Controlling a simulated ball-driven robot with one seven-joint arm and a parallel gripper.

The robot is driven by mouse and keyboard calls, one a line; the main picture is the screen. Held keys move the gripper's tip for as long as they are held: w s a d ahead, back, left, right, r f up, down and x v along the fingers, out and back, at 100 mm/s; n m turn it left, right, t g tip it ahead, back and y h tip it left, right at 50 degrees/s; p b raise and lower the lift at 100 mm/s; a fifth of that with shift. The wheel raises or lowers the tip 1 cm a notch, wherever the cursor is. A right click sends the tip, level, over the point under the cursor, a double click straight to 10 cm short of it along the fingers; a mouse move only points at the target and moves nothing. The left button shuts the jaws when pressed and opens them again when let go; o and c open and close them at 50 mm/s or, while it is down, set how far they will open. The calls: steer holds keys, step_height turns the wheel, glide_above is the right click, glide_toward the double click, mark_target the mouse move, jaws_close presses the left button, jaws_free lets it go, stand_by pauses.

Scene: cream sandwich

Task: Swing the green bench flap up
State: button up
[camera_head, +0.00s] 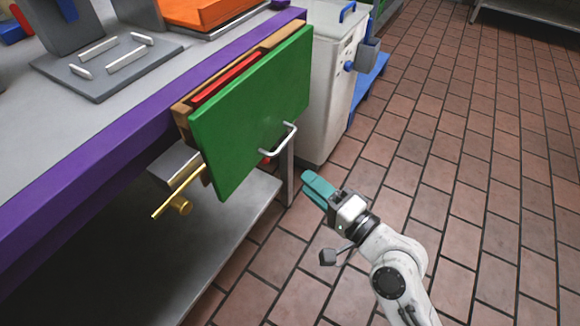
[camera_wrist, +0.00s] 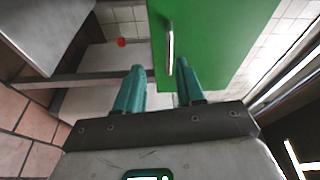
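The green flap (camera_head: 255,110) hangs steeply at the bench's purple edge, its broad face turned outward. It also fills the upper middle of the wrist view (camera_wrist: 215,35). A bar handle (camera_head: 281,141) sits low on its face, and shows in the wrist view (camera_wrist: 170,48) close to the fingertips, nearer the right one. My gripper (camera_head: 309,179), with teal fingers, is below and right of the handle in the head view. In the wrist view my gripper (camera_wrist: 160,67) has its fingers apart with nothing held between them.
A wooden box with red contents (camera_head: 228,78) shows behind the flap's top. A brass bar with a knob (camera_head: 180,198) juts out left below it. A lower grey shelf (camera_head: 215,255) lies underneath. A white bin (camera_head: 330,90) stands behind. Tiled floor at right is clear.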

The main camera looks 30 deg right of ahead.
steer(key=d+f+m+t+h+b, duration=0.1)
steer(key=d+m+t+b, duration=0.1)
steer(key=m, duration=0.1)
steer(key=p, duration=0.2)
glide_toward(277, 113)
steer(key=shift+m+h, duration=0.3)
steer(key=w+f, duration=0.2)
steer(key=w+a+f, duration=0.1)
steer(key=w, duration=0.1)
steer(key=shift+w+a+f, duration=0.1)
steer(key=shift+a+f, duration=0.1)
steer(key=shift+f, duration=0.2)
steer(key=shift+c, duration=0.4)
jaws_close()
